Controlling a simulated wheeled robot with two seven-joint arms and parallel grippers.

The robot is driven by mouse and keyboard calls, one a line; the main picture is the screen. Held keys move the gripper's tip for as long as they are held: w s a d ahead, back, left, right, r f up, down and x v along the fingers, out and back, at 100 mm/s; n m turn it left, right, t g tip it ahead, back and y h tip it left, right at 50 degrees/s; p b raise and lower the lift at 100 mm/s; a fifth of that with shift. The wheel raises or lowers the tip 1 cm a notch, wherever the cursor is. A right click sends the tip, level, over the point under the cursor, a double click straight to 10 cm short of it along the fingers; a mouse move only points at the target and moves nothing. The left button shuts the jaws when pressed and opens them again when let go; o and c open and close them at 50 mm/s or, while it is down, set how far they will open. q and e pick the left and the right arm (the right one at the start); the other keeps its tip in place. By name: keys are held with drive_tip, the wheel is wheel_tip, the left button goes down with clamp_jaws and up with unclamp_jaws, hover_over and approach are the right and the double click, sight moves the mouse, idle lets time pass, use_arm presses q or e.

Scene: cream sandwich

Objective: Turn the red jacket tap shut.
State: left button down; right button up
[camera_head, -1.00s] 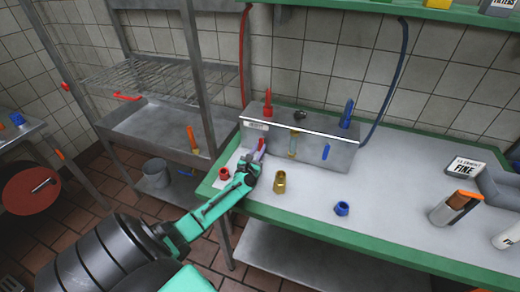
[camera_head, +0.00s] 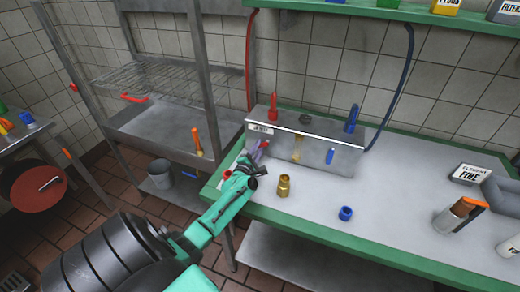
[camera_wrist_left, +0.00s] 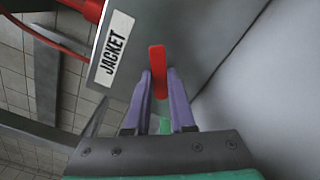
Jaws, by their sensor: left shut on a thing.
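The grey manifold box (camera_head: 320,153) stands at the back of the bench, with a white JACKET label (camera_head: 262,128) on its left end. The label reads clearly in the left wrist view (camera_wrist_left: 111,48). The red jacket tap lever (camera_wrist_left: 157,68) sticks out beside the label. My left gripper (camera_head: 258,153) reaches the box's left front, and in the left wrist view its purple fingers (camera_wrist_left: 158,84) are shut on the red lever, one on each side. In the head view the fingers and wrist mostly hide the lever. My right gripper is not in view.
A brass fitting (camera_head: 284,186) and a blue fitting (camera_head: 346,213) stand on the bench right of my gripper. A red fitting (camera_head: 226,173) is partly hidden behind my wrist.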

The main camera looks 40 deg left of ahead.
use_arm(q)
drive_tip(key=m, duration=0.3)
drive_tip(key=shift+a+r+m+p, duration=0.1)
drive_tip(key=shift+r+m+p, duration=0.2)
drive_tip(key=shift+r, duration=0.1)
drive_tip(key=shift+s+r+m+p, duration=0.1)
drive_tip(key=shift+r+m+p, duration=0.05)
drive_tip(key=shift+m, duration=0.6)
drive_tip(key=shift+r+m+p, duration=0.15)
drive_tip(key=shift+m, duration=0.6)
drive_tip(key=c, duration=0.8)
unclamp_jaws()
drive_tip(key=shift+r, duration=0.1)
drive_tip(key=shift+o, duration=0.2)
drive_tip(key=v, duration=1.4)
drive_tip(key=shift+s, duration=0.3)
